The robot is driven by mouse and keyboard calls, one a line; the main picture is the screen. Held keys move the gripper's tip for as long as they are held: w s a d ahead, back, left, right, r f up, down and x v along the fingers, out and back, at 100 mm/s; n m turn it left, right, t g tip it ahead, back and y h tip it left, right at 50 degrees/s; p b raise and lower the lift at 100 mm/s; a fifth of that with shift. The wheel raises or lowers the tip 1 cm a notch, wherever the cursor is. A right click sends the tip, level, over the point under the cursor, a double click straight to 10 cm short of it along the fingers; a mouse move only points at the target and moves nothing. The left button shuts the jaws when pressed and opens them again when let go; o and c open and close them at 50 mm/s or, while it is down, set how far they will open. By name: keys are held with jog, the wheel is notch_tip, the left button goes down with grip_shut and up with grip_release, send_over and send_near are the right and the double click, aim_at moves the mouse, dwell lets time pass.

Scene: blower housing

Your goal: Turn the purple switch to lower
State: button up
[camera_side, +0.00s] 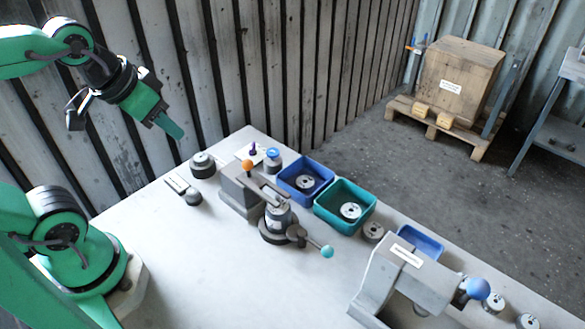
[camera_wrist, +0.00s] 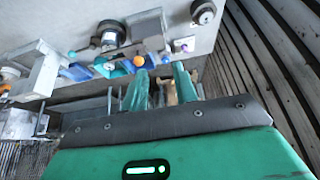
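The purple switch (camera_side: 253,149) is a small purple knob standing on a pale plate (camera_side: 243,154) at the far end of the table, behind the orange ball. A small purple spot in the wrist view, likely the same switch (camera_wrist: 184,47), shows above the right finger. Its exact setting is too small to read. My gripper (camera_side: 169,126) is high above the table, up and left of the switch, and touches nothing. In the wrist view my gripper's (camera_wrist: 160,72) two green fingers stand apart with nothing held between them.
A grey fixture with an orange ball (camera_side: 248,164) and a round unit with a teal-knobbed lever (camera_side: 327,251) stand close by. A blue bin (camera_side: 281,183), a teal bin (camera_side: 320,209) and a blue-knobbed grey block (camera_side: 396,278) line the right side. The table's left front is clear.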

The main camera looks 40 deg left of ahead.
jog(key=w, duration=0.1)
jog(key=m+g, duration=0.5)
jog(key=m, duration=0.2)
send_over(252, 145)
jog(key=f, duration=1.8)
jog(key=shift+s+d, duration=0.15)
jog(key=shift+s, duration=0.05)
jog(key=shift+w+f+g, duration=0.2)
jog(key=shift+f+g, duration=0.1)
jog(key=shift+f, duration=0.4)
jog(key=shift+f, duration=0.2)
